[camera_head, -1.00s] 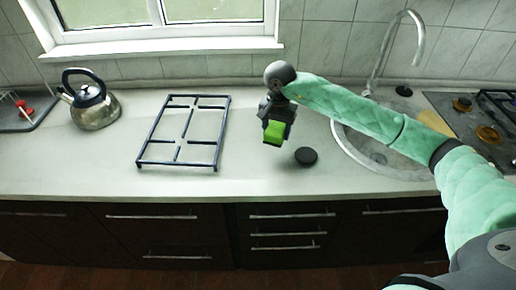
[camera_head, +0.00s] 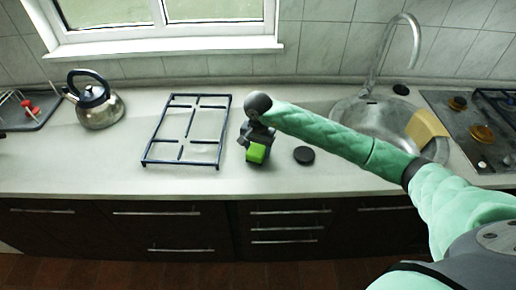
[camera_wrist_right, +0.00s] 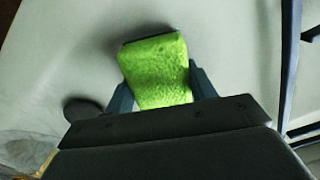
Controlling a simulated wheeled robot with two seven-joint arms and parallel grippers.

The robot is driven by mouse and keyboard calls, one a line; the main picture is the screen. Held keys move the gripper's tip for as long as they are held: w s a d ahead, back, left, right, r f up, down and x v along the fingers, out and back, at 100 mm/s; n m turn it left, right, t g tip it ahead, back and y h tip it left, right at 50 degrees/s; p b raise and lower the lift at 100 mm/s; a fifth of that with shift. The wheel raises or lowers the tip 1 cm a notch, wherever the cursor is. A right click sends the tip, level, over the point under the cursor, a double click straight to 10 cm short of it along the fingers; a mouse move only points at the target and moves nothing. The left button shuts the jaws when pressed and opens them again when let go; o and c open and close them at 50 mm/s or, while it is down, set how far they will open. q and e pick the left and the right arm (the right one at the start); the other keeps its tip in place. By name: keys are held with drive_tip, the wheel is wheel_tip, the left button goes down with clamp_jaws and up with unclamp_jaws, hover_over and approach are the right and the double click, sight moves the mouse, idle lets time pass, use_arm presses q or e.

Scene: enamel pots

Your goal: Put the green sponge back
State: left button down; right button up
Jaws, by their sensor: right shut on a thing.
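The green sponge (camera_head: 256,153) is held in my right gripper (camera_head: 255,147), over the counter between the pan grate and a black disc. In the right wrist view the sponge (camera_wrist_right: 158,70) sits between the two fingers of the right gripper (camera_wrist_right: 160,88), which are shut on it. A dark strip shows at the sponge's far end. I cannot tell whether the sponge touches the counter. My left gripper is in neither view.
A dark blue grate (camera_head: 165,161) lies left of the gripper and a black disc (camera_head: 304,155) lies to its right. The sink (camera_head: 372,137) has a tan board (camera_head: 425,129) at its right side. A kettle (camera_head: 97,106) stands far left. Counter between kettle and grate is clear.

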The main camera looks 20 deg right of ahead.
drive_tip(key=shift+f, duration=0.45)
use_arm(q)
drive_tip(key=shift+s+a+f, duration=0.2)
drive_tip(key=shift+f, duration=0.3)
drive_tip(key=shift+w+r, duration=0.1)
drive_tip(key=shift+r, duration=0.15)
use_arm(e)
drive_tip(key=shift+f, duration=0.1)
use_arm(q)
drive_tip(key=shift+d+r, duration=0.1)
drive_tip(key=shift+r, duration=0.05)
use_arm(e)
drive_tip(key=o, duration=1.1)
